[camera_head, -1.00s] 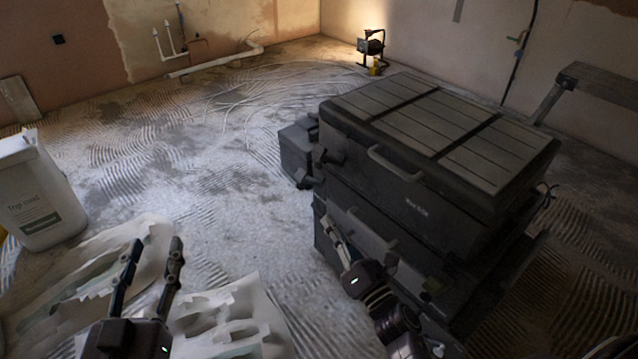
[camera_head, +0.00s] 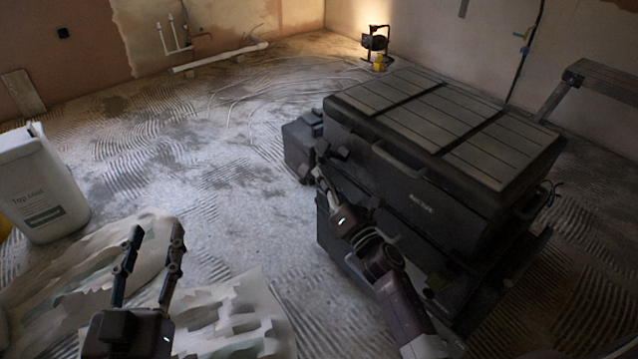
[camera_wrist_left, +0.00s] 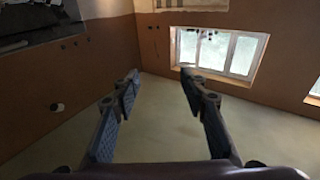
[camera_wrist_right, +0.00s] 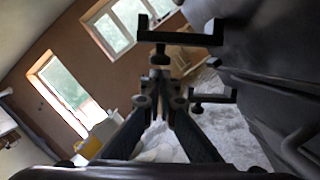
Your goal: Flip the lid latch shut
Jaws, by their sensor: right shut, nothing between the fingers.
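A large black toolbox (camera_head: 430,200) stands with its ribbed lid (camera_head: 440,115) down. A dark lid latch (camera_head: 338,152) sticks out at the left end of its front; in the right wrist view a dark bracket-shaped latch part (camera_wrist_right: 180,38) stands just above the fingertips, with a second bracket (camera_wrist_right: 214,98) lower right. My right gripper (camera_head: 319,172) is shut and empty, its tips just below the latch; I cannot tell whether they touch. My left gripper (camera_head: 155,232) is open and empty over the floor at lower left; it also shows in the left wrist view (camera_wrist_left: 160,78).
A carry handle (camera_head: 397,162) juts from the toolbox front. A smaller dark case (camera_head: 300,148) stands behind its left side. The middle floor is clear.

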